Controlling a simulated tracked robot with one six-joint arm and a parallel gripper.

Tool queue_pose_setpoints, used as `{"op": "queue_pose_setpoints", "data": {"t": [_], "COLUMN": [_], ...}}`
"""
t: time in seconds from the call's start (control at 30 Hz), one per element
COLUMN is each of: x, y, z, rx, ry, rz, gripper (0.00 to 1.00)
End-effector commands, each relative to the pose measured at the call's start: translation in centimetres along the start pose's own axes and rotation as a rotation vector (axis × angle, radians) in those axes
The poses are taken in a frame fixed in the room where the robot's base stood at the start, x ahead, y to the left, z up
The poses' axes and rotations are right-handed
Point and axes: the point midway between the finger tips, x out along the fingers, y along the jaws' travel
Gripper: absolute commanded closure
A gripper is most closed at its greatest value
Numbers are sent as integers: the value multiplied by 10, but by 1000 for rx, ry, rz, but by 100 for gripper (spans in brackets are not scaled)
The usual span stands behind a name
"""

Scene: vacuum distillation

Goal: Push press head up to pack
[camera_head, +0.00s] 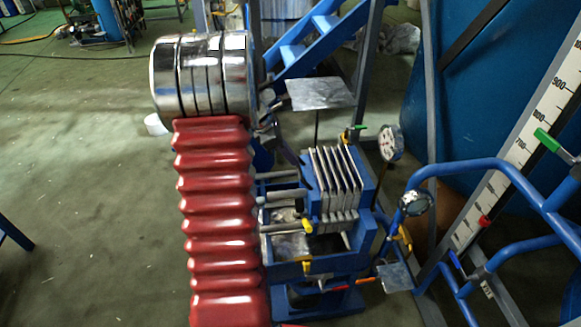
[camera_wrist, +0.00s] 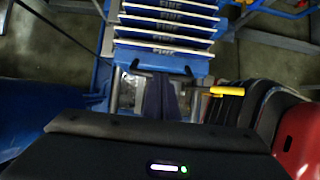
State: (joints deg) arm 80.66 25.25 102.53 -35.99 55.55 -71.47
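The filter press stands right of centre in the head view. Its pack of several pale plates (camera_head: 338,172) sits upright in the blue frame, and a blue press head (camera_head: 312,185) stands at the pack's left side. In the wrist view the plates (camera_wrist: 165,27), lettered "FINE", lie across the top, with the blue head (camera_wrist: 165,58) below them. My gripper (camera_wrist: 161,82) shows there as two dark fingers close together, pointing at the blue head with nothing seen between them. Whether they touch it I cannot tell. In the head view my gripper is largely hidden behind my arm.
A yellow-ended handle (camera_wrist: 222,92) sits just right of my fingers. A round gauge (camera_head: 390,142) and a flat metal plate (camera_head: 320,94) are near the press. Blue pipe rails (camera_head: 490,168) and a scale board (camera_head: 510,170) stand right. The left floor is mostly clear.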

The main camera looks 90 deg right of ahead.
Motion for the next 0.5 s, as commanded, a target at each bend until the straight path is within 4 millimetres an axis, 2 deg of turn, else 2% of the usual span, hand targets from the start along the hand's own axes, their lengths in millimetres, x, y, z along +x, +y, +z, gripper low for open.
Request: {"op": "queue_pose_setpoints", "data": {"t": [0.5], "x": [-37], "y": [-2], "z": [11], "rx": [-4], "ry": [6], "rz": [-8], "gripper": [100]}}
